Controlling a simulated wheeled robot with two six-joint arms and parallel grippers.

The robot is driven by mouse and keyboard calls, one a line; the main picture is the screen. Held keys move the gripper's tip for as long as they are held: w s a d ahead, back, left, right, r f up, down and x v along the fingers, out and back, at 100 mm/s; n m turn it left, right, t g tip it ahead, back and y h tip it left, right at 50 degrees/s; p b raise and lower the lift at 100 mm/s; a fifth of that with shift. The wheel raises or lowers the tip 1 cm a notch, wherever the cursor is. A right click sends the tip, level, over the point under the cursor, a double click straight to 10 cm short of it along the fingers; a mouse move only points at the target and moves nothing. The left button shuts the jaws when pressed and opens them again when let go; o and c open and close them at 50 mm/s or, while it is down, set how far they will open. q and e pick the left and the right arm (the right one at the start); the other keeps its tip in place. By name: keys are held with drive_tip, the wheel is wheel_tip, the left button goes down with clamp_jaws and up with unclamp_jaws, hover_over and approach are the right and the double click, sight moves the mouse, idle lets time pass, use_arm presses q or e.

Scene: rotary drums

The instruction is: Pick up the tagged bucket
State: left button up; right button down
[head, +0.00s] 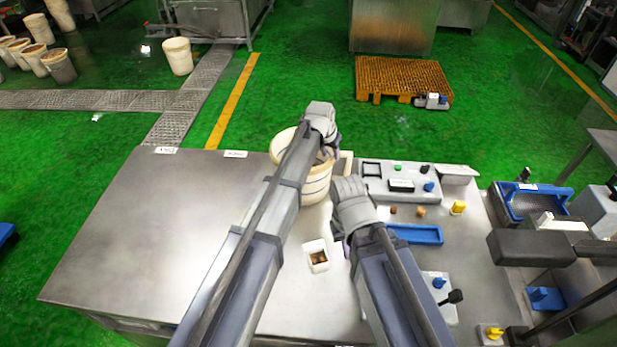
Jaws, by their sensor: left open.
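A cream bucket (318,187) with ribbed sides stands upright near the far edge of the steel table (150,230). My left arm crosses in front of it and hides part of its rim and side. My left gripper (326,152) is open over the bucket's right part; whether it touches the rim I cannot tell. A white label (235,154) lies at the table's far edge left of the bucket, and another label (166,150) is farther left. My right gripper (342,243) points down over the table, right of and nearer than the bucket; its fingers are mostly hidden.
A small white container (316,257) stands close to my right gripper. A control box (405,183), a blue tray (415,234) and switches crowd the right side. The table's left half is clear.

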sight(330, 163)
use_arm(q)
drive_tip(key=shift+a+b+x, duration=0.2)
drive_tip(key=shift+b+x, duration=1.05)
drive_tip(key=shift+x, duration=0.25)
drive_tip(key=shift+a+b+x, duration=0.15)
drive_tip(key=shift+b+x, duration=1.05)
drive_tip(key=shift+x, duration=0.35)
drive_tip(key=shift+w+r, duration=0.1)
drive_tip(key=shift+w, duration=0.05)
clamp_jaws()
